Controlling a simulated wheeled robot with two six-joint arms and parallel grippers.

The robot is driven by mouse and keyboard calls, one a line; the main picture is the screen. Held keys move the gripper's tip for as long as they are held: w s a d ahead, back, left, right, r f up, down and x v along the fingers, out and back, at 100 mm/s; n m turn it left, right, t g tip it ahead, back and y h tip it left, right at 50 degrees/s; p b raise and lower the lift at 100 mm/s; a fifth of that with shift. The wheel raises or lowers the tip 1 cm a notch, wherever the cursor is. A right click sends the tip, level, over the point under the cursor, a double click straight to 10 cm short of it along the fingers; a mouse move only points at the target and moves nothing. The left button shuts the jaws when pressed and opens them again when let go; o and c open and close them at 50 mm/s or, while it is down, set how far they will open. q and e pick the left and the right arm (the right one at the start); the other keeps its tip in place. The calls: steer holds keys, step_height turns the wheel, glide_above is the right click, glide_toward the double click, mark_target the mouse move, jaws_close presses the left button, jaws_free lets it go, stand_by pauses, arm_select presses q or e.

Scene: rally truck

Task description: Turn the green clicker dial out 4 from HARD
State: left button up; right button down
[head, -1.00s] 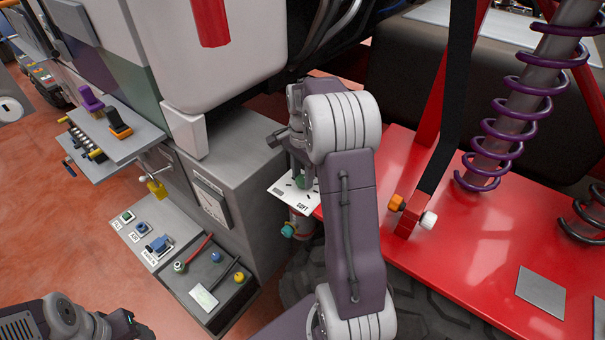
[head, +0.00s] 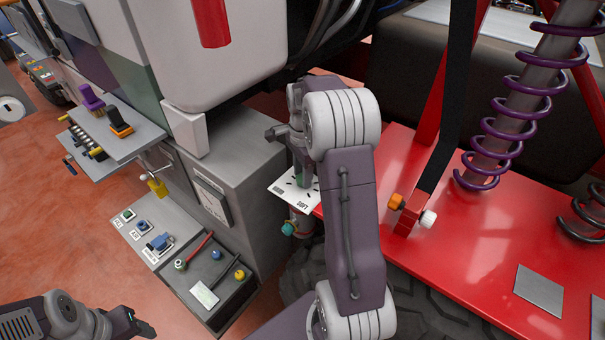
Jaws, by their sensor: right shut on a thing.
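The green clicker dial (head: 304,182) sits on a white plate (head: 284,192) with black tick marks and the words HARD and SOFT, right of the grey cabinet. My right gripper (head: 303,172) points down and is shut on the dial, hiding most of it. The dial's pointer and exact setting cannot be made out. My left gripper (head: 143,328) is low at the bottom left, far from the dial; its fingertips are too small to judge.
A teal knob (head: 289,228) is below the plate. The red truck panel (head: 470,240) and purple coil spring (head: 500,120) are to the right. Open floor lies at the left.

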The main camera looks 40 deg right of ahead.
steer(key=c, duration=1.1)
jaws_free()
steer(key=shift+o, duration=1.1)
steer(key=shift+d, duration=0.1)
steer(key=shift+r, duration=0.35)
step_height(320, 180, up, 8)
steer(key=b, duration=0.1)
